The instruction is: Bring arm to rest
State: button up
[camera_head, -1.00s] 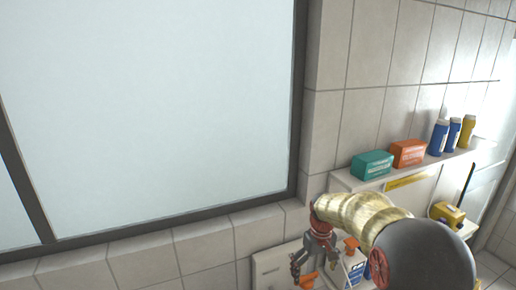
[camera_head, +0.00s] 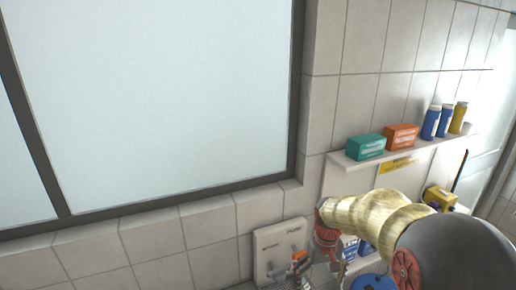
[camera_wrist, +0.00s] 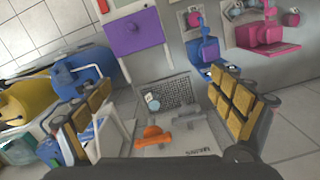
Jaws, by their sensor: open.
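My arm (camera_head: 375,218), with gold and red links, reaches from the lower right toward the wall panel in the head view. My gripper is hard to make out there, at the bottom edge behind the red wrist. In the wrist view my gripper (camera_wrist: 160,92) is open, with its two yellow-padded fingers wide apart. Nothing is held between them. Beyond the fingers lie an orange-handled part (camera_wrist: 153,135) and a dark mesh basket (camera_wrist: 170,92); I cannot tell how far off they are.
A wall shelf (camera_head: 345,162) carries a teal box (camera_head: 366,147), an orange box (camera_head: 401,137) and several bottles. A white panel (camera_head: 283,243) stands below the window. The wrist view shows a purple box (camera_wrist: 133,33), pink equipment (camera_wrist: 265,36) and blue and yellow containers at left.

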jog(key=s+f+t+b, duration=0.1)
jog(key=s+t+b, duration=0.2)
jog(key=s+b, duration=0.7)
jog(key=s+f+m+t+b, duration=0.1)
jog(key=s+t+b, duration=0.2)
jog(key=s+b, duration=0.7)
jog(key=s, duration=0.4)
jog(key=shift+s+f, duration=0.35)
jog(key=shift+f, duration=0.05)
